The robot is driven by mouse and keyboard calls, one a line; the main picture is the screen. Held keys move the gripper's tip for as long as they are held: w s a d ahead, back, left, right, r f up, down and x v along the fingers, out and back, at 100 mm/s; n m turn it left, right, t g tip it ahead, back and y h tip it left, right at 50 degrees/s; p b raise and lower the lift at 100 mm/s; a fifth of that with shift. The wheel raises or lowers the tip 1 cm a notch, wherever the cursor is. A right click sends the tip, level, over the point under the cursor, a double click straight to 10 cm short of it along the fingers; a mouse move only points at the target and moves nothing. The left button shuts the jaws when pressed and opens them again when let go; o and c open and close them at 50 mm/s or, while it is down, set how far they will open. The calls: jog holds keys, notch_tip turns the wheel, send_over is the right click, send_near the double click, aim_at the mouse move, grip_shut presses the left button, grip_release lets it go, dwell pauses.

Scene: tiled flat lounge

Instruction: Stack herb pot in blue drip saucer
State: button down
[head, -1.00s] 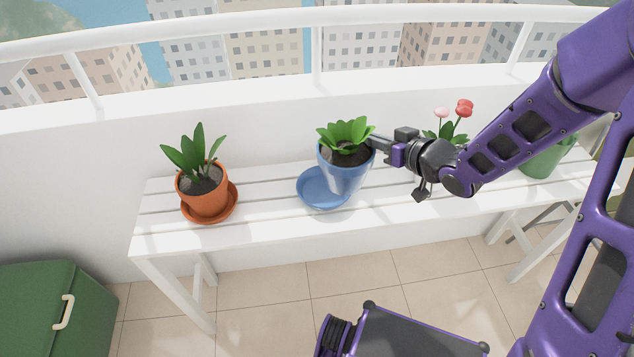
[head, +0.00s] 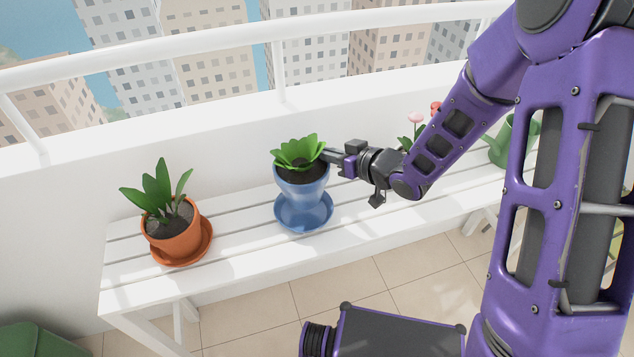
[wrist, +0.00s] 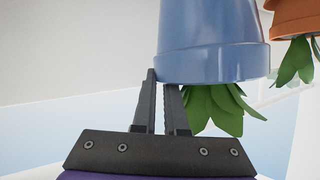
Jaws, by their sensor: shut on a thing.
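The herb pot is a blue pot (head: 302,192) with dark soil and a bright green leafy herb (head: 298,152). It is upright above the middle of the blue drip saucer (head: 287,222) on the white bench. Its base overlaps the saucer; I cannot tell whether it touches. My gripper (head: 327,156) comes from the right and is shut on the pot's rim. In the wrist view, my gripper (wrist: 162,82) has its fingers at the rim of the blue pot (wrist: 212,40), which appears upside down there with leaves below.
A terracotta pot (head: 172,240) with a broad-leaved plant stands in its own saucer left on the slatted bench (head: 240,245). Pink and red flowers (head: 416,120) and a green watering can (head: 498,150) are to the right. A white wall and railing (head: 200,42) run behind.

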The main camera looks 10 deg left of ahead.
aim_at(324, 170)
jog(key=shift+f+b, duration=0.55)
jog(key=shift+f, duration=2.3)
jog(key=shift+f, duration=0.1)
jog(key=c, duration=1.4)
grip_release()
jog(key=shift+f, duration=0.2)
jog(key=o, duration=0.4)
jog(key=shift+r, duration=0.1)
jog(key=shift+o, duration=0.2)
